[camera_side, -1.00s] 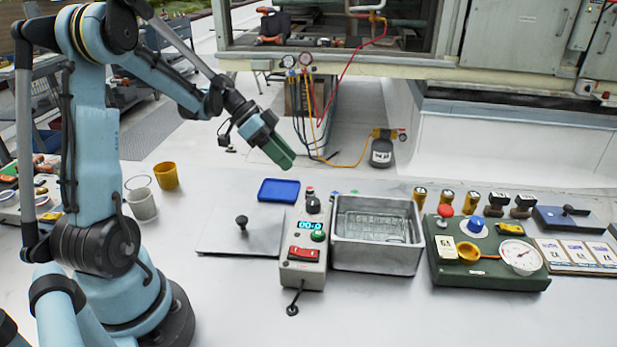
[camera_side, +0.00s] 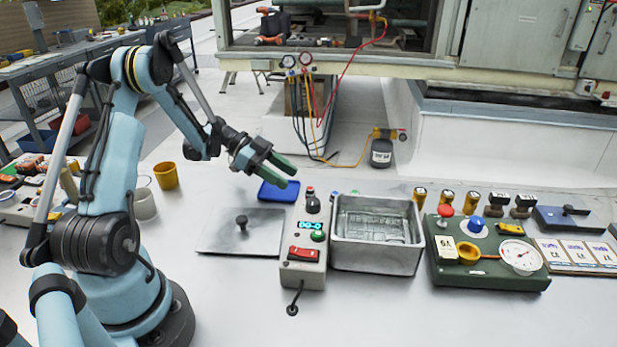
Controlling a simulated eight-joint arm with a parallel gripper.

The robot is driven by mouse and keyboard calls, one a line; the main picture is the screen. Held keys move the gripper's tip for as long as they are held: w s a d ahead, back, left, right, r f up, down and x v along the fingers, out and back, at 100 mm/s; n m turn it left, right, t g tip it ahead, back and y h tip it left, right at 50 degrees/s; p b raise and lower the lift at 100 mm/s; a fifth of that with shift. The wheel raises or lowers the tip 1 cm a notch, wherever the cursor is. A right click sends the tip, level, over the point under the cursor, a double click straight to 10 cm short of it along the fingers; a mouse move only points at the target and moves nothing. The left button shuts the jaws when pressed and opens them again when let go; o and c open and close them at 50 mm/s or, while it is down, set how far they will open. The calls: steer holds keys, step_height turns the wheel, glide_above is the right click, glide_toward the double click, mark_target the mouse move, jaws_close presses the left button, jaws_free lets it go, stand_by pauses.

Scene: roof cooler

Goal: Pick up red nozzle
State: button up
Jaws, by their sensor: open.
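A red round-topped piece (camera_side: 445,211) stands on the back left of the green box (camera_side: 490,272), and it looks like the red nozzle. A blue-topped piece (camera_side: 475,225) stands on a white disc to its right. My gripper (camera_side: 288,175) is open and empty, with two green fingers apart. It hangs in the air above the blue tray, well to the left of the red piece.
A control box (camera_side: 303,268) with a lit display and a metal basin (camera_side: 377,262) stand between my gripper and the green box. A blue tray (camera_side: 274,197) and a flat lid (camera_side: 220,243) lie at left. Several brass cylinders (camera_side: 446,198) stand behind.

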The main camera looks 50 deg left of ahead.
mark_target(309, 188)
steer(key=shift+w+r+x, duration=0.15)
steer(key=shift+w+x, duration=0.05)
steer(key=shift+x, duration=1.15)
steer(key=shift+w+r+x, duration=0.1)
steer(key=shift+w+x, duration=0.1)
steer(key=shift+x, duration=1.15)
steer(key=shift+c, duration=0.2)
jaws_close()
